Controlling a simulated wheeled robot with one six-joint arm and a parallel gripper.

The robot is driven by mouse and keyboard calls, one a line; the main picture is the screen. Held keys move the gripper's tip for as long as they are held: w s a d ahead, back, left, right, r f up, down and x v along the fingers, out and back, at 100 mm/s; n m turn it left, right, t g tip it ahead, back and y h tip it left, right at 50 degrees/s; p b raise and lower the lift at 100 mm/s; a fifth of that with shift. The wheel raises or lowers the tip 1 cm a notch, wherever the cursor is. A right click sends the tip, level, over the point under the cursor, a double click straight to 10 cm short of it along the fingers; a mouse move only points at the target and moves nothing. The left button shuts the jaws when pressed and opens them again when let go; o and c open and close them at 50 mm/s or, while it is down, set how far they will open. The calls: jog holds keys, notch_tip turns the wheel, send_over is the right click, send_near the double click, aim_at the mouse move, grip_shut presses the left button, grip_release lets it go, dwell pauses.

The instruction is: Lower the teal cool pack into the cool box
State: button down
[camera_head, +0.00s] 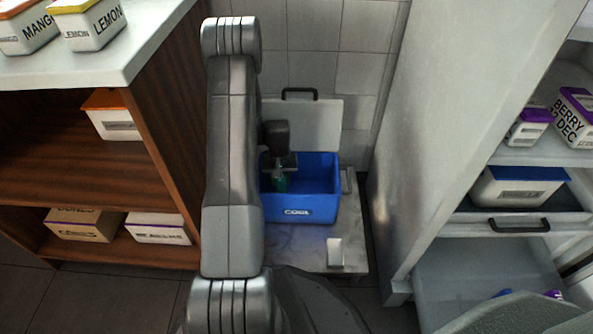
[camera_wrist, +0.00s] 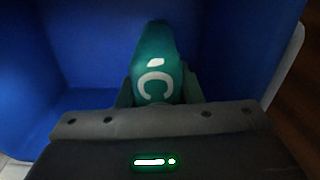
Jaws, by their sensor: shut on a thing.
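The teal cool pack (camera_wrist: 155,55) has a white letter on it and is held between the fingers of my gripper (camera_wrist: 160,92). The blue cool box (camera_head: 318,185), marked "COOL", stands open with its pale lid (camera_head: 318,125) raised at the back. In the head view, my gripper (camera_head: 279,165) is at the left part of the box opening. The lower end of the cool pack (camera_head: 279,183) shows against the box's blue inside. In the wrist view, blue walls (camera_wrist: 240,50) surround the pack. Whether the pack touches the box floor cannot be told.
The box stands on a marble-like surface (camera_head: 300,245) with a small pale block (camera_head: 335,252) in front. A wooden shelf (camera_head: 60,160) with tubs is on the left. An open white cabinet (camera_head: 430,120) with tubs and a drawer (camera_head: 515,225) is on the right.

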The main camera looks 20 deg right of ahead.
jog(key=shift+f, duration=2.1)
dwell(0.7)
jog(key=c, duration=0.9)
grip_release()
notch_tip(320, 180, up, 14)
jog(key=p, duration=0.5)
jog(key=shift+f, duration=0.1)
jog(key=shift+f, duration=0.1)
notch_tip(320, 180, down, 14)
jog(key=b, duration=0.5)
jog(key=shift+r, duration=0.45)
